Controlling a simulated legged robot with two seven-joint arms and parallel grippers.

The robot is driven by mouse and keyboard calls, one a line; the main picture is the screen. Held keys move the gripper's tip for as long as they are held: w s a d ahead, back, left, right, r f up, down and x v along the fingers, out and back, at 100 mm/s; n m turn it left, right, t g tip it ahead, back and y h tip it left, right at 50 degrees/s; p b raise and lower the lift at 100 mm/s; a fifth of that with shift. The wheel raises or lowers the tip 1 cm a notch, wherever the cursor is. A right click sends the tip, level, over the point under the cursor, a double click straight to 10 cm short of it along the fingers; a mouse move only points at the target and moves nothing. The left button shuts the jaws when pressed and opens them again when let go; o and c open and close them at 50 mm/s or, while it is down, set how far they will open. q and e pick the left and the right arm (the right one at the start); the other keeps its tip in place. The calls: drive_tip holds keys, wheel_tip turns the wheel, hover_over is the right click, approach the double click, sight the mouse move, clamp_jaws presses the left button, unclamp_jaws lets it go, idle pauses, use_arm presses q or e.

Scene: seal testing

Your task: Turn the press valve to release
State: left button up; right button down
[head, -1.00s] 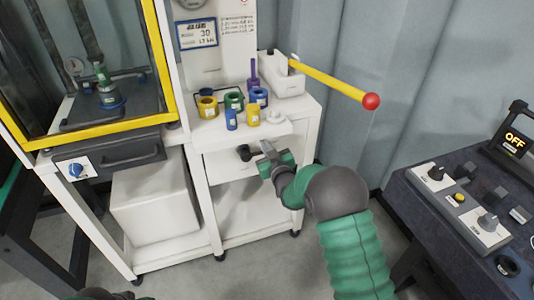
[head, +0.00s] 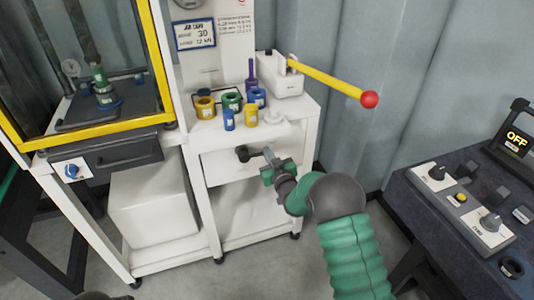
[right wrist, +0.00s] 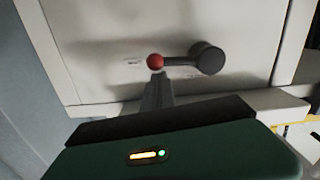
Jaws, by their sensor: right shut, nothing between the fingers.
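The press valve is a dark round knob (head: 243,154) with a short lever, on the white front panel under the press's table top. In the right wrist view its dark hub (right wrist: 207,58) is at right, and the lever runs level to a red ball (right wrist: 155,61) at its left end. My right gripper (head: 268,153) is at the lever's ball end. Its fingers (right wrist: 157,80) are shut and empty, their tips right at the red ball; I cannot tell whether they touch it. The ball itself is hard to make out in the head view.
Above the panel, several coloured rings and cylinders (head: 229,119) stand on the white top. A yellow handle (head: 325,79) with a red end sticks out to the right. A yellow-framed cabinet (head: 90,130) is at left, a dark control bench (head: 440,225) at right.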

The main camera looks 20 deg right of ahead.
drive_tip(key=a+f+m+y+b, duration=0.1)
drive_tip(key=a+f+m+b, duration=0.4)
drive_tip(key=f+m, duration=0.4)
drive_tip(key=shift+f+m+t+b, duration=0.3)
drive_tip(key=shift+f+m+b, duration=0.15)
drive_tip(key=shift+m, duration=3.45)
drive_tip(key=shift+s+a, duration=0.1)
